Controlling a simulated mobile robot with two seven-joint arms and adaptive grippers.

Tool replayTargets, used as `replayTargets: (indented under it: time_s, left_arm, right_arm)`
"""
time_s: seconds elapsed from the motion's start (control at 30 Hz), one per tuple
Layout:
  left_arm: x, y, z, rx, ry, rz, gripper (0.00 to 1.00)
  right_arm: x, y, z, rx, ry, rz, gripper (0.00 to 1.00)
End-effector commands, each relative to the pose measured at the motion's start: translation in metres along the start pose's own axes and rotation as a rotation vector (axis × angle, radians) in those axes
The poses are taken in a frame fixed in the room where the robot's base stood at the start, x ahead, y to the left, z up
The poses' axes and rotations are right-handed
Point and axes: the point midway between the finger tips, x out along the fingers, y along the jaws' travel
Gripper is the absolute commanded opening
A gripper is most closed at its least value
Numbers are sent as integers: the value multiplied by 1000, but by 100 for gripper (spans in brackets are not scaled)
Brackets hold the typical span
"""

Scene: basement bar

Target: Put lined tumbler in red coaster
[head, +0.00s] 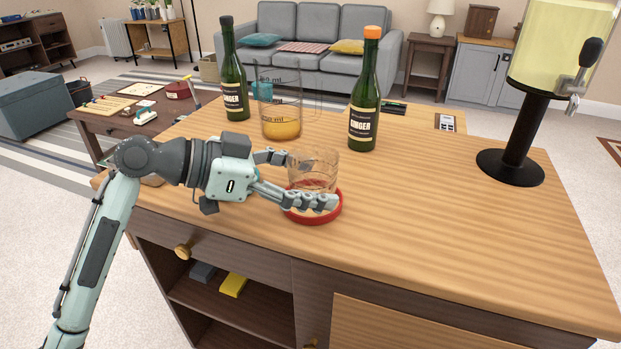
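The lined tumbler (318,172) is a clear, upright glass in the middle of the head view. It is over or in the red coaster (316,219), a round red-rimmed dish on the wooden counter; the near finger hides the tumbler's base, so I cannot tell whether it touches the coaster. My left gripper (308,181) reaches in from the left with its fingers spread, one behind the tumbler and one in front. I cannot tell whether they press on the glass. My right gripper is out of view.
Behind stand a glass pitcher (281,118) with orange liquid and two green bottles, one at left (234,85) and one with an orange cap (364,95). A drink dispenser (540,90) stands at right. The counter (430,220) is clear right of the coaster.

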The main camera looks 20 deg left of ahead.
Motion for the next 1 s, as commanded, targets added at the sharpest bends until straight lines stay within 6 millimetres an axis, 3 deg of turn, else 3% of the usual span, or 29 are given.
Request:
replayTargets:
  time_s: [0.37,0.57,0.8,1.0]
  left_arm:
    - [-5,0,-1,1,-1,-2,80]
    - [-39,-1,1,1,-4,-5,80]
    - [-90,-1,0,1,-3,-3,80]
    - [-115,0,-1,1,-1,-1,80]
  right_arm:
    - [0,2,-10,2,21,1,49]
    - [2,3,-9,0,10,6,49]
    - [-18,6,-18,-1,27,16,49]
    - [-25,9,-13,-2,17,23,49]
